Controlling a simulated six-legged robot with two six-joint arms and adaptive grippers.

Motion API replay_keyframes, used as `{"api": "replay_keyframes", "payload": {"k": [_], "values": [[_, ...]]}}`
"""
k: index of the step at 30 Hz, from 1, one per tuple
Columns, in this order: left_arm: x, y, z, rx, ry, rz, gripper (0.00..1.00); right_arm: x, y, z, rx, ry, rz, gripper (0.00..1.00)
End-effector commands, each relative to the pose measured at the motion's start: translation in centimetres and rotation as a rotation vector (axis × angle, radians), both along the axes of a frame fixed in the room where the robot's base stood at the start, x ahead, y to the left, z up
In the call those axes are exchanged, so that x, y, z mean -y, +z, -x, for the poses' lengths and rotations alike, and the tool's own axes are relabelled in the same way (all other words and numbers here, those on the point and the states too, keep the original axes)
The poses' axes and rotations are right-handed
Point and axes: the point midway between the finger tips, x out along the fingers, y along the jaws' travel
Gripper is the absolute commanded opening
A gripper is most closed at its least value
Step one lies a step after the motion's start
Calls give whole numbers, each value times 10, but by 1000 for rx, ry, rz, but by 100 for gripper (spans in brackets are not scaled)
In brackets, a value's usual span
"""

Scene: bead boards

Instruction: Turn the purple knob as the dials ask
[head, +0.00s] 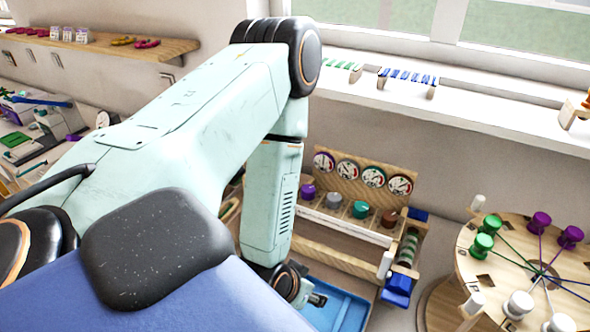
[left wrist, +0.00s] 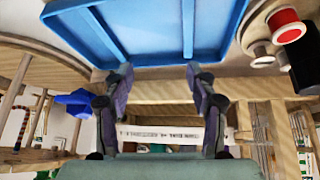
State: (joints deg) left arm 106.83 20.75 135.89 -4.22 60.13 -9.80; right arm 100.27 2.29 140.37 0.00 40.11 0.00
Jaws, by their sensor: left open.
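The purple knob (head: 307,192) is the leftmost of a row of knobs on a wooden dial board (head: 350,192). A grey knob (head: 333,200), a teal knob (head: 360,209) and a brown knob (head: 390,218) sit to its right. Round white dials stand above them, the leftmost purple-rimmed dial (head: 324,161) over the purple knob; its reading is too small to tell. My left gripper (head: 318,299) is low in front of the board, mostly hidden by my arm. In the left wrist view my left gripper (left wrist: 159,78) is open and empty, apart from any knob. My right gripper is not in view.
A blue tray (head: 362,318) lies near my left gripper and shows in the left wrist view (left wrist: 185,58). A round wooden board with pegs (head: 520,250) stands at right. A blue block (head: 397,291) is beside the dial board. A red spool (left wrist: 287,27) shows at the wrist view's upper right.

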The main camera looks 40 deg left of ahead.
Motion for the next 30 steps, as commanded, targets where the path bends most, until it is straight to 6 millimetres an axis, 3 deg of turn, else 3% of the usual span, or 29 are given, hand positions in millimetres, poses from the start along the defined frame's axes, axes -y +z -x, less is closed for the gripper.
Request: {"api": "replay_keyframes", "payload": {"k": [13, 30], "values": [[25, -24, 55, -209, -54, 21, 57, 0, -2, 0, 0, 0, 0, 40], [28, -27, 69, -262, -41, 35, 57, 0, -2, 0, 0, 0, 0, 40]]}}
